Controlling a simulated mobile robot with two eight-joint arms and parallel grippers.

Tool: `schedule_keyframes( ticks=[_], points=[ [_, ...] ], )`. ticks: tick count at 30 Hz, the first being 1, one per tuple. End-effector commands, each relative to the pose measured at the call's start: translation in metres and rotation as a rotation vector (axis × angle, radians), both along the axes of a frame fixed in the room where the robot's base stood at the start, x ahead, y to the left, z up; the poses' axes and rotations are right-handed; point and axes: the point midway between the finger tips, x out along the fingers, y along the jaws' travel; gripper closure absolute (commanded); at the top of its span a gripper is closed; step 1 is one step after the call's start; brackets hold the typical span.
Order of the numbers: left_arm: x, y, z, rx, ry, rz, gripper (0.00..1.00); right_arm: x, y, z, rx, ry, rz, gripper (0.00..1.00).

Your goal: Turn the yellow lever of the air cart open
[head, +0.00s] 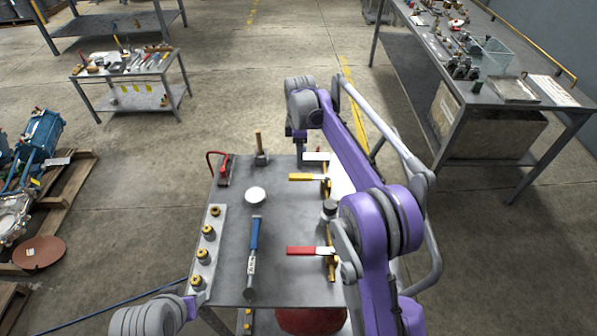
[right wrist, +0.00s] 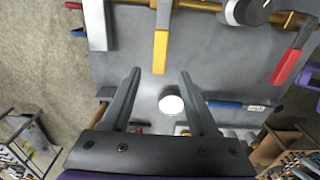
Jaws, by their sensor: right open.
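The air cart (head: 233,273) stands in front of me with a brass pipe along its right side. The yellow lever (head: 301,177) sticks out to the left, crosswise to the pipe. In the right wrist view the yellow lever (right wrist: 160,52) points toward my right gripper (right wrist: 160,74). Its free end lies near the gap between the open, empty fingertips; I cannot tell the height between them. In the head view my right arm reaches over the cart's far right, and the gripper is mostly hidden by its own wrist. My left gripper is not seen.
A blue-handled tool (head: 254,237), a white disc (head: 255,195) and a strip with brass fittings (head: 207,250) lie on the cart. Tables (head: 452,103) stand behind.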

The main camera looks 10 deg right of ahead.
Motion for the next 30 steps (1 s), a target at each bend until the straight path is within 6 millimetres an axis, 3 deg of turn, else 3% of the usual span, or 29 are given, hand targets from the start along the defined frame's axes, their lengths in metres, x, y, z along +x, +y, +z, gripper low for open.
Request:
schedule_keyframes(
  ticks=[6, 12, 25, 30],
  points=[
    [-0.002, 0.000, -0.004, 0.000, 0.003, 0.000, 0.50, 0.000, 0.000, -0.045, 0.000, 0.000, -0.002, 0.40],
    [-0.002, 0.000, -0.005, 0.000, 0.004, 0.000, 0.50, 0.000, 0.000, -0.073, 0.000, -0.001, -0.002, 0.40],
    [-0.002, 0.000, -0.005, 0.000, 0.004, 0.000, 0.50, 0.000, 0.000, -0.083, 0.000, -0.001, -0.002, 0.40],
    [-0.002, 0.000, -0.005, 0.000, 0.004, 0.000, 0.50, 0.000, 0.000, -0.083, 0.000, -0.001, -0.002, 0.69]
  ],
)
